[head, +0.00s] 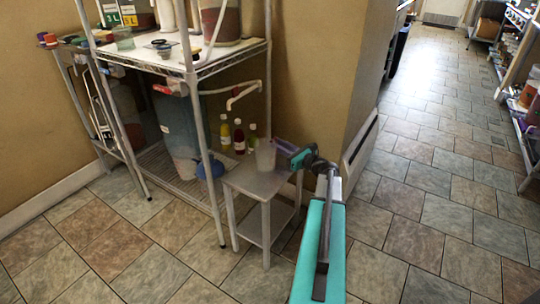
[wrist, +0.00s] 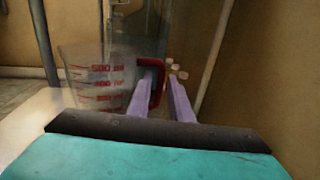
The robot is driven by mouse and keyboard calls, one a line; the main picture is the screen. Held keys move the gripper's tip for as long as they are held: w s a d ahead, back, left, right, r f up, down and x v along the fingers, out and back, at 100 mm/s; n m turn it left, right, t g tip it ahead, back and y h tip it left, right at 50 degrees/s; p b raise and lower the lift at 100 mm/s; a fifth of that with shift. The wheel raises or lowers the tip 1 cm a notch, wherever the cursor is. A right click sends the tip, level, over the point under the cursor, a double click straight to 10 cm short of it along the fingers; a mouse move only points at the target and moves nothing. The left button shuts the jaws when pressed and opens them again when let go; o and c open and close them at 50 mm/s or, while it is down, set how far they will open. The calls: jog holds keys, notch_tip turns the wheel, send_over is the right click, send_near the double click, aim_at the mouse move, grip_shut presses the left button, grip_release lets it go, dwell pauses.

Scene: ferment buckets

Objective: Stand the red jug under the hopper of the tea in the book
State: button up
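The jug (wrist: 95,75) is clear with red volume marks and a red handle (wrist: 157,85). In the head view the jug (head: 265,157) stands upright on a small grey table (head: 258,182). My gripper (wrist: 161,76) has its two pale purple fingers at the handle, the left finger near the inside of the loop and the right one outside. I cannot tell whether they press on it. In the head view my gripper (head: 281,145) is just right of the jug. I cannot make out a labelled tea hopper or a readable book.
A wire rack (head: 200,65) stands left of the table, with containers above and a large blue-grey bucket (head: 178,125) below. A white pipe (head: 243,92) sticks out at its right. Several bottles (head: 239,137) stand behind the table. A tan wall (head: 325,70) rises close behind. Floor is free at right.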

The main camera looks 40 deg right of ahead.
jog(key=shift+w, duration=1)
grip_shut()
